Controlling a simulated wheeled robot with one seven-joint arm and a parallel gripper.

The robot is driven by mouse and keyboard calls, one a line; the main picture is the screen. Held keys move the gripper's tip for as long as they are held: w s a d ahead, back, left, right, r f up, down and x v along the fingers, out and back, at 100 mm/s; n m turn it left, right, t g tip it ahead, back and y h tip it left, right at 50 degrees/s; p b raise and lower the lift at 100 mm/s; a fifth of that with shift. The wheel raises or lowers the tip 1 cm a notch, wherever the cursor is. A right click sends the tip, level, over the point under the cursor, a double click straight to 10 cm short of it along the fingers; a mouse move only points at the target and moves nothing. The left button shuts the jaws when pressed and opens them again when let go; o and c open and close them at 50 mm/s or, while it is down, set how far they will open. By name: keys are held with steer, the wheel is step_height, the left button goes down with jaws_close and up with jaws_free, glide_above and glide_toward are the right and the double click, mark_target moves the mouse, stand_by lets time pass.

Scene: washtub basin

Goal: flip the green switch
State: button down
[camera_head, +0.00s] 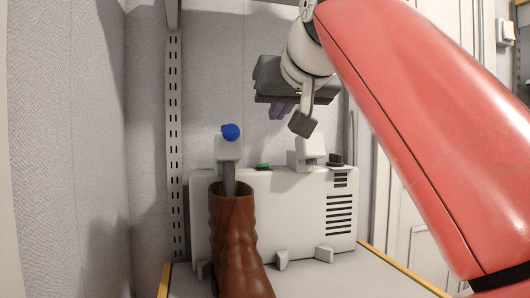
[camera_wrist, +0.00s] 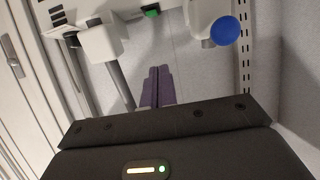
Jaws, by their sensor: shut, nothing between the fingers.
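The green switch (camera_head: 263,166) is a small green piece on the top edge of a white box-shaped unit (camera_head: 290,215). It also shows at the top of the wrist view (camera_wrist: 152,12), past the fingertips. My gripper (camera_head: 281,111) hangs above the unit, higher than the switch and slightly to its right, apart from it. Its purple fingers are together and empty, as the wrist view (camera_wrist: 158,84) also shows.
A blue ball (camera_head: 231,132) sits on a white fitting left of the switch; a white block (camera_head: 307,152) and dark knob (camera_head: 335,159) stand right. A brown boot (camera_head: 236,240) stands before the unit. A slotted metal rail (camera_head: 174,150) runs up the wall behind.

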steer(key=w+a+f+b, duration=0.2)
steer(key=w+f+b, duration=0.1)
steer(key=w+f, duration=0.5)
steer(key=shift+a, duration=0.15)
steer(key=shift+w, duration=0.1)
stand_by(0.4)
steer(key=s+d+r, duration=0.1)
steer(key=s+r, duration=0.1)
steer(key=s, duration=0.3)
steer(key=s+d+r+t+b, duration=0.1)
steer(key=s+d+r, duration=0.1)
steer(key=s, duration=0.3)
steer(key=shift+s, duration=0.3)
stand_by(0.3)
steer(key=shift+s, duration=0.1)
stand_by(0.4)
